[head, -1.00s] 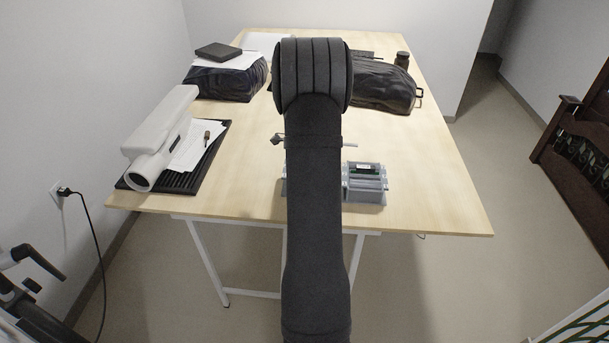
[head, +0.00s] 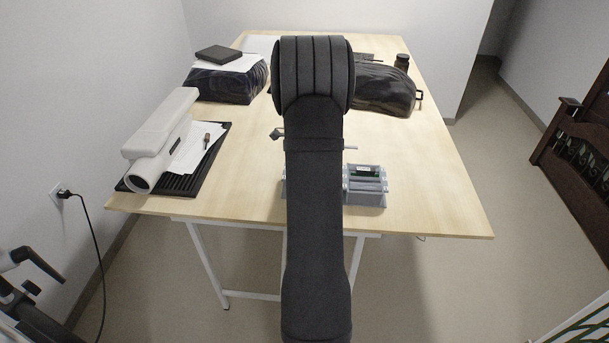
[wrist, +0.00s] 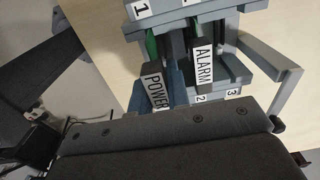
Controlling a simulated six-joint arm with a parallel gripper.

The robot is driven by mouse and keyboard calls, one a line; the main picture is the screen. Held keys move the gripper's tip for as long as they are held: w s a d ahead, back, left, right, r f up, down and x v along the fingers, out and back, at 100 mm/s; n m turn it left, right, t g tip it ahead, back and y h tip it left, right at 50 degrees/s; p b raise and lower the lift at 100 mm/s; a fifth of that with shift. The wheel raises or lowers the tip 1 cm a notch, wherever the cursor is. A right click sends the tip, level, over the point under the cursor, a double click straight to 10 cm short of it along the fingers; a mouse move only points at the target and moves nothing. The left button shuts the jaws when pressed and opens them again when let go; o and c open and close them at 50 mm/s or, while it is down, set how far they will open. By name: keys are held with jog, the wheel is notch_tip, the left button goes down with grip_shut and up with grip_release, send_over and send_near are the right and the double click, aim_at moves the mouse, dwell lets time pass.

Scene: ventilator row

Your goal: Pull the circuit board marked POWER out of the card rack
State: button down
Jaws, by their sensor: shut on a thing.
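The card rack (head: 366,199) is grey and stands near the table's front edge, partly behind my arm in the head view. It also shows at the top of the wrist view (wrist: 230,66). The board marked POWER (wrist: 154,84) has a dark front with a white label; its lower end is hidden by my gripper. The board marked ALARM (wrist: 203,64) is to its right. My gripper (wrist: 160,116) is dark, fills the bottom of the wrist view and is shut on the POWER board. The contact itself is hidden. The head view hides the gripper behind my arm.
Slots numbered 1, 2 and 3 mark the rack, and a grey arm-like bar (wrist: 268,58) juts out at its right. A white device (head: 160,135) lies on a black tray at the left. Dark bags stand at the back. The table's right side is clear.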

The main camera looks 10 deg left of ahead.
jog(key=shift+r, duration=3)
